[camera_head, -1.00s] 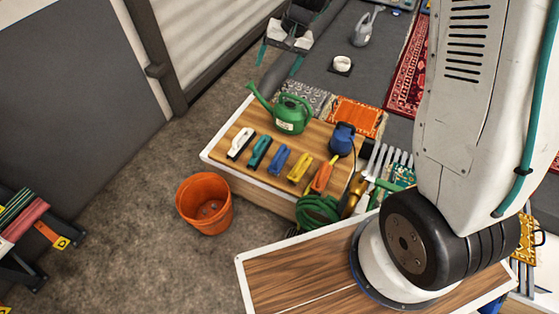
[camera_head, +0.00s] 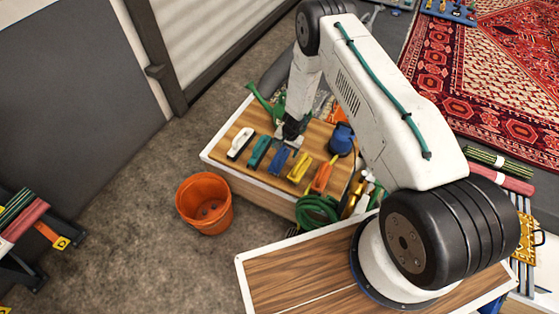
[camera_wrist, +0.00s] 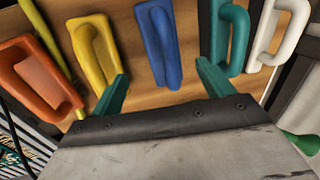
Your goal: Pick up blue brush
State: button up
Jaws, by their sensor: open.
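The blue brush (camera_head: 278,161) lies on the wooden table top, between the teal brush (camera_head: 259,152) and the yellow brush (camera_head: 299,171). In the wrist view the blue brush (camera_wrist: 158,42) lies ahead of the gap between my two green fingers. My gripper (camera_wrist: 162,86) is open and empty, with one finger near the yellow brush (camera_wrist: 92,45) and the other near the teal brush (camera_wrist: 229,38). In the head view my gripper (camera_head: 290,138) hangs over the table just behind the blue brush, partly hidden by the wrist.
A white brush (camera_head: 240,142) and an orange brush (camera_head: 322,177) lie at the ends of the row. A green watering can (camera_head: 264,103) and a dark blue object (camera_head: 342,137) stand behind. An orange bucket (camera_head: 204,203) stands on the floor, and a green hose (camera_head: 318,211) lies in front.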

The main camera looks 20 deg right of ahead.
jog(key=f, duration=0.2)
jog(key=a+f, duration=0.1)
jog(key=f, duration=0.1)
jog(key=w+f, duration=0.1)
jog(key=f, duration=0.2)
jog(key=shift+a, duration=0.3)
jog(key=c, duration=1.2)
jog(key=shift+o, duration=0.2)
notch_tip(320, 180, up, 10)
